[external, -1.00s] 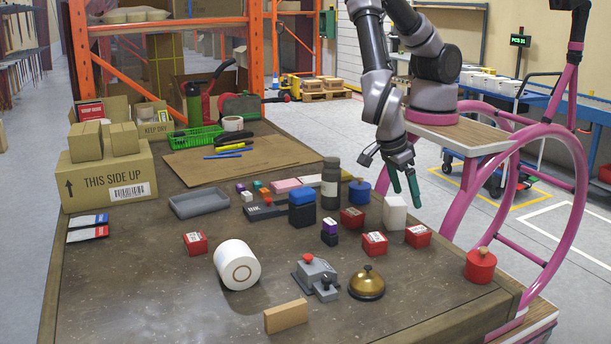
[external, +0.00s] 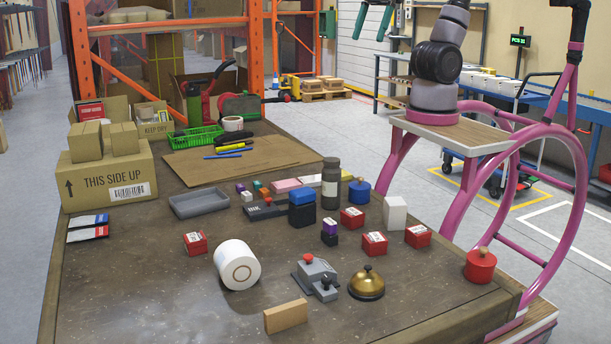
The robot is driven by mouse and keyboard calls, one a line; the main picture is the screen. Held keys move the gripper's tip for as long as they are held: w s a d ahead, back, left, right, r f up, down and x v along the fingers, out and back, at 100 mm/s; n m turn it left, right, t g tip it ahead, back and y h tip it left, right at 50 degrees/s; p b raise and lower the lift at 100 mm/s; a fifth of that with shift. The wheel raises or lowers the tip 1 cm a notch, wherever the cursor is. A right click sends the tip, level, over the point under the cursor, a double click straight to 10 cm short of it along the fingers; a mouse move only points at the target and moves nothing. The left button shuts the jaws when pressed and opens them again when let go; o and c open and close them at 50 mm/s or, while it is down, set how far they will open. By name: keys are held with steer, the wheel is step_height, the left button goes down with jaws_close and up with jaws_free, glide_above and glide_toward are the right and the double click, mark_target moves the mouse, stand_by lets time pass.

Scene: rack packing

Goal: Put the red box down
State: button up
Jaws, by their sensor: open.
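Several small red boxes with white labels rest on the brown table. One red box (external: 195,243) sits apart at the left, near the white roll. Another red box (external: 352,218) stands behind, near the blue round container. A third red box (external: 374,244) is in front of it, and one more red box (external: 418,236) is at the right, below the white box. My gripper is out of the frame. Only my arm's lower part shows, rising out of the top edge. No red box is seen held.
A white roll (external: 237,265), a grey device with a red button (external: 316,276), a brass bell (external: 367,283) and a tan block (external: 286,317) stand at the front. A white box (external: 395,212) and a dark bottle (external: 331,182) stand behind. The table's left front is clear.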

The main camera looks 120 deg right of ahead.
steer(key=s+d+r+m+t, duration=0.2)
steer(key=s+d+r+m, duration=0.1)
steer(key=s+m, duration=0.2)
steer(key=shift+s+r+m+t+y, duration=0.2)
steer(key=shift+r+m+t+y, duration=0.15)
steer(key=shift+m, duration=0.75)
